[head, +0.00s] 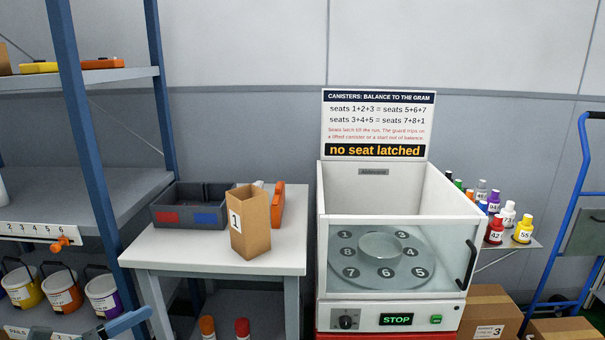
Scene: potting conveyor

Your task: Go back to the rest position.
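Neither of my grippers can be made out in the head view, so I cannot see whether they hold anything. A white balancing machine (335,270) stands right of the middle, with its top open and a clear front guard. Behind the guard lies a round plate (382,262) with numbered seats, and I see no canister on it. The sign (376,124) above reads "no seat latched". The machine's display (396,319) reads "STOP". Several canisters with coloured caps stand on a shelf to its right, among them a red one (494,231) and a yellow one (523,229).
A white table (165,249) holds a grey bin (192,206), a cardboard box (250,222) marked 1 and an orange object (278,206). Blue-framed shelving (88,120) with pails stands left. Cartons (490,312) and a blue hand truck (572,215) stand right.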

